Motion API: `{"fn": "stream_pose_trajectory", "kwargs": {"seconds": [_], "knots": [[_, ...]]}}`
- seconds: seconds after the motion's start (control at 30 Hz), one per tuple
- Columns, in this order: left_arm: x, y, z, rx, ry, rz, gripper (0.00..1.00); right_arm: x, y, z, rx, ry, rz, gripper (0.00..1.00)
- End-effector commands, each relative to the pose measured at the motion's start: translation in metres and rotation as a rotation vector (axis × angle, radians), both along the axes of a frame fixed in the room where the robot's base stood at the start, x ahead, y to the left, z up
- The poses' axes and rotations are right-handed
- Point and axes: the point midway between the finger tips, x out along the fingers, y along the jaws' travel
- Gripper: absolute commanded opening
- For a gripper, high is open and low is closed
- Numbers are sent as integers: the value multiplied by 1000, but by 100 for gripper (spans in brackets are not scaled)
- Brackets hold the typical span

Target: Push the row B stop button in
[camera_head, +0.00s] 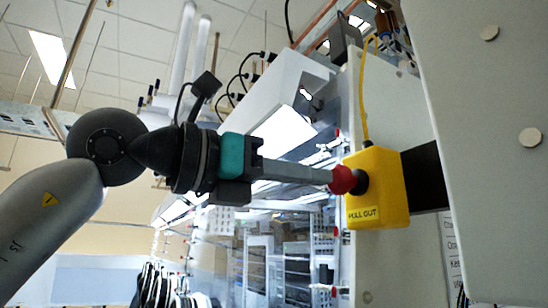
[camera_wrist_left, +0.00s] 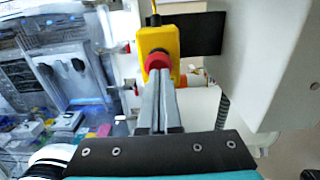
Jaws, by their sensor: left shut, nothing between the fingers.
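The stop button is a red mushroom head (camera_head: 344,180) on the left face of a yellow box (camera_head: 392,185) marked "PULL OUT". A dark collar shows between the head and the box. My left gripper (camera_head: 328,177) is shut and empty, and its fingertips are at the face of the red head, seemingly touching it. In the left wrist view the red head (camera_wrist_left: 158,60) shows just beyond the tips of the shut fingers (camera_wrist_left: 160,75), with the yellow box (camera_wrist_left: 157,40) behind it. No row label is readable. My right gripper is not in view.
A black bracket (camera_head: 425,177) joins the box to a large pale panel (camera_head: 480,120) on the right. A yellow cable (camera_head: 363,95) rises from the box top. A glazed cabinet (camera_head: 280,255) with shelves stands behind. The space around my left forearm looks free.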

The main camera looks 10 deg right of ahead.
Motion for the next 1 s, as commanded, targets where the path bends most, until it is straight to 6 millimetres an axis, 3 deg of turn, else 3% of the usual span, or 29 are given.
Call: {"fn": "stream_pose_trajectory", "kwargs": {"seconds": [0.53,0.77,1.0], "knots": [[5,-12,-1,1,1,0,0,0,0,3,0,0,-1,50],[11,-29,-1,0,0,1,0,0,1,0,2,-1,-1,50],[11,-29,0,0,0,1,0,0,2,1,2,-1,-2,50]]}}
